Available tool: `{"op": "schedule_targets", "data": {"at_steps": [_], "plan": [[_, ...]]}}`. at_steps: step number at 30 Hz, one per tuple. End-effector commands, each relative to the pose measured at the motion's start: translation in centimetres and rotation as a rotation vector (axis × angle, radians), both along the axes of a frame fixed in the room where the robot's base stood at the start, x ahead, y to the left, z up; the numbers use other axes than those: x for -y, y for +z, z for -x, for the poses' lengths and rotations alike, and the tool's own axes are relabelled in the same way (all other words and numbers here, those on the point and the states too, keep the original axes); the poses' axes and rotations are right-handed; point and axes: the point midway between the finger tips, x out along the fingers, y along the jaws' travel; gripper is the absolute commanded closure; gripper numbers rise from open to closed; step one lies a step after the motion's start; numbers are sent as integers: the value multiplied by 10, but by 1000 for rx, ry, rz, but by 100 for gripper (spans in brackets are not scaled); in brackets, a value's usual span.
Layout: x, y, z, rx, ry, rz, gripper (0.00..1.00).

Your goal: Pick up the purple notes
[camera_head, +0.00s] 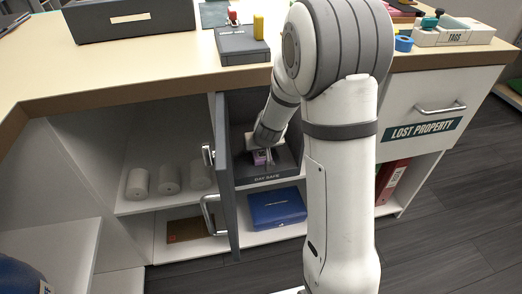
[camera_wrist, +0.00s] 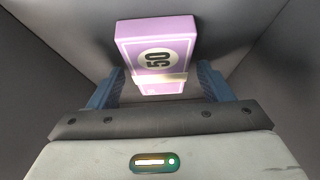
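The purple notes (camera_wrist: 160,62) are a banded bundle marked 50, lying inside the dark day safe in the wrist view. The day safe (camera_head: 268,178) is an open compartment under the counter. My gripper (camera_wrist: 160,85) reaches into it. Its two blue fingers are spread apart, one on each side of the near end of the bundle. Gaps show between the fingers and the notes.
The open safe door (camera_head: 226,180) stands just left of my arm. A blue box (camera_head: 277,208) sits on the shelf below. Several paper rolls (camera_head: 168,178) stand on the shelf at left. The dark safe walls enclose my gripper closely.

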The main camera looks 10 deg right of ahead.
Motion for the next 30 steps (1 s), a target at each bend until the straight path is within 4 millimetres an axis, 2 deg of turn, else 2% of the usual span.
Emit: {"op": "schedule_targets", "data": {"at_steps": [2,15,23,30], "plan": [[0,0,0,0,0,0,34],[1,0,0,0,-1,0,70],[1,1,0,0,-2,0,71],[2,14,0,0,-2,0,71]]}}
